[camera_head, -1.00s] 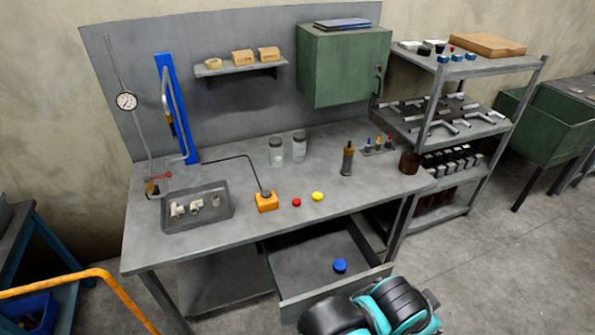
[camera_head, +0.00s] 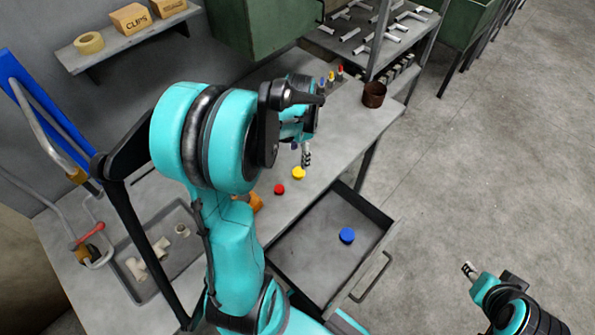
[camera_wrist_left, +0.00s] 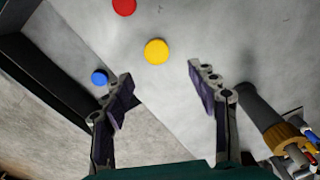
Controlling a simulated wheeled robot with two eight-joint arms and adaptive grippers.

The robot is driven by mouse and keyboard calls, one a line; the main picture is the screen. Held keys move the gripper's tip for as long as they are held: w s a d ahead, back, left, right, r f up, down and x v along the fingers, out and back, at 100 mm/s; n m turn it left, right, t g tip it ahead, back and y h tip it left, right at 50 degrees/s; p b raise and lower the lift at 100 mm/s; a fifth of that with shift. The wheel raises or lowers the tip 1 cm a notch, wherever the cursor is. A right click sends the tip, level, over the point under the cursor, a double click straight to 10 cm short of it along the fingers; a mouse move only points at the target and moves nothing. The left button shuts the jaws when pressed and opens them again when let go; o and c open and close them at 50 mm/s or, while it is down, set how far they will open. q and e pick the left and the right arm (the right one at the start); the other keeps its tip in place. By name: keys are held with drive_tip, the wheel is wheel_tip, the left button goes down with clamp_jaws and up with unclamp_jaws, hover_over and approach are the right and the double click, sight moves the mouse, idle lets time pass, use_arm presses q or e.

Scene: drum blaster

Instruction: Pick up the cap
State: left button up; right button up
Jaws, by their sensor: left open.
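A yellow cap (camera_head: 298,173) and a red cap (camera_head: 280,189) lie on the grey workbench. A blue cap (camera_head: 347,235) lies inside the open drawer. My left gripper (camera_head: 306,157) is over the bench beside the yellow cap. In the left wrist view, my left gripper (camera_wrist_left: 161,80) is open and empty, with the yellow cap (camera_wrist_left: 156,51) just beyond and between its fingertips. The red cap (camera_wrist_left: 123,6) is cut by the top edge there, and the blue cap (camera_wrist_left: 99,77) shows at left. My right gripper (camera_head: 468,269) is low at right, away from the bench; its jaws are too small to read.
The open drawer (camera_head: 298,275) juts from the bench front. A dark cylinder with an orange collar (camera_wrist_left: 262,106) stands close to the right finger. A tray (camera_head: 182,257) with white fittings and a brown cup (camera_head: 374,94) are on the bench. My left arm hides part of the bench.

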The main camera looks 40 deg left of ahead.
sight(297, 172)
use_arm(q)
drive_tip(key=shift+a+f, duration=0.2)
drive_tip(key=shift+f, duration=0.25)
wheel_tip(297, 172, down, 2)
drive_tip(key=shift+s+d+b, duration=0.1)
drive_tip(key=shift+b, duration=0.45)
drive_tip(key=shift+s+f+b, duration=0.1)
drive_tip(key=shift+f+b, duration=0.25)
drive_tip(key=shift+f, duration=0.35)
drive_tip(key=f+b, duration=0.1)
drive_tip(key=f, duration=0.1)
drive_tip(key=f+b, duration=0.1)
drive_tip(key=shift+s+f, duration=0.35)
drive_tip(key=shift+f, duration=0.25)
drive_tip(key=shift+r, duration=0.1)
drive_tip(key=c, duration=0.9)
